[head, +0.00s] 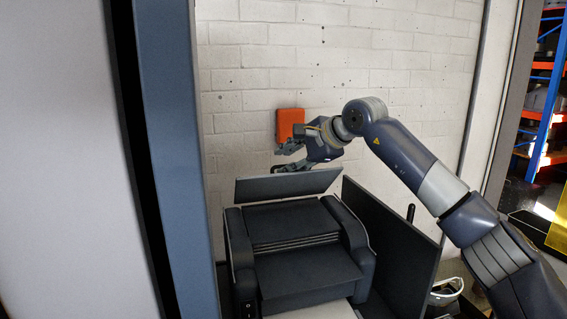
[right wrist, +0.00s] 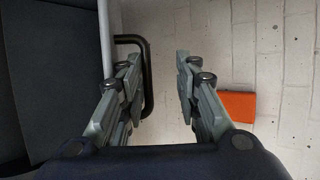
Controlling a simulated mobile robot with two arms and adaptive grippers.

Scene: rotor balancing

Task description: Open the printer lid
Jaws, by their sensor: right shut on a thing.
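The dark grey printer (head: 308,272) stands below my right arm in the head view. Its lid (head: 285,186) is a flat panel that is raised at a tilt at the back of the printer. A black lid handle shows in the right wrist view (right wrist: 148,78), on the lid's pale edge (right wrist: 105,40). In the right wrist view the handle's bar passes between the two fingers (right wrist: 155,85), closer to the left one. My left gripper is out of view.
An orange box (head: 290,123) is on the white brick wall (head: 340,60) behind the gripper; it also shows in the right wrist view (right wrist: 237,106). A dark upright panel (head: 392,255) stands right of the printer. A blue-grey post (head: 175,150) stands at left.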

